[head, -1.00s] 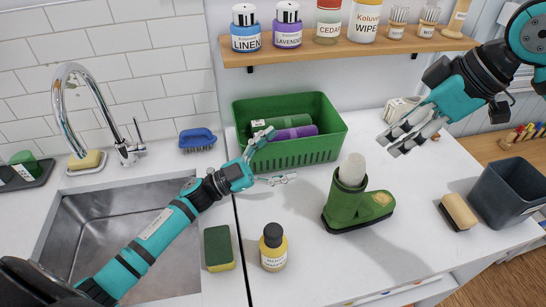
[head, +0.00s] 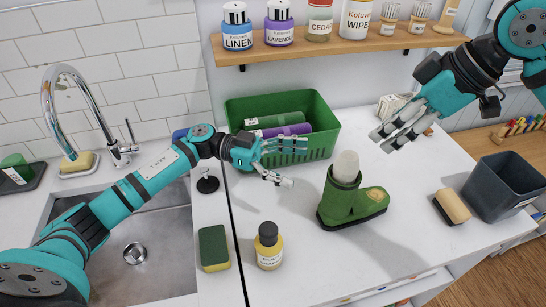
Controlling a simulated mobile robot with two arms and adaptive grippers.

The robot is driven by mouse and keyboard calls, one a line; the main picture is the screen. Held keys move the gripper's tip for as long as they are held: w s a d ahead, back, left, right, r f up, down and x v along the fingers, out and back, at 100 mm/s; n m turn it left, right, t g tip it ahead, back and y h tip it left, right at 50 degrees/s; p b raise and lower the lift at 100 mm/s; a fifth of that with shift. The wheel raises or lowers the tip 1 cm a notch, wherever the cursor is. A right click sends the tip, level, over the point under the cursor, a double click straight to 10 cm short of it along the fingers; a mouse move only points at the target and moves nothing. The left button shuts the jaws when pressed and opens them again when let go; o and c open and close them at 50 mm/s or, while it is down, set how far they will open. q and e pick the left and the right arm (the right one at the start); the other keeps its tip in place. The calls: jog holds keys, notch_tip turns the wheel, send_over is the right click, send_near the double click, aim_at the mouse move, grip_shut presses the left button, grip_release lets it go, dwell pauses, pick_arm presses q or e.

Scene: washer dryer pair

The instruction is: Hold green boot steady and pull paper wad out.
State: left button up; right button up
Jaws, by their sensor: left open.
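The green boot (head: 352,203) stands upright on the white counter top, its toe pointing right. The pale paper wad (head: 346,166) sits in the boot's opening with its rounded top sticking out. My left gripper (head: 298,164) is open and empty, to the left of the boot and in front of the green basket, apart from both. My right gripper (head: 382,140) is above the counter, up and to the right of the boot, with nothing seen between its fingers. Its fingers look spread apart.
A green basket (head: 320,150) with rolled items stands behind. A yellow bottle (head: 269,248) and a sponge (head: 213,247) stand front left. A brush (head: 452,206) and a dark bin (head: 506,188) are at right. A shelf (head: 340,44) with bottles hangs above. The sink (head: 165,250) is left.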

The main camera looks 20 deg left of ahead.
aim_at(348, 176)
pick_arm(q)
jog(key=d, duration=1.1)
jog(key=shift+w+d, duration=0.3)
jog(key=shift+d, duration=0.1)
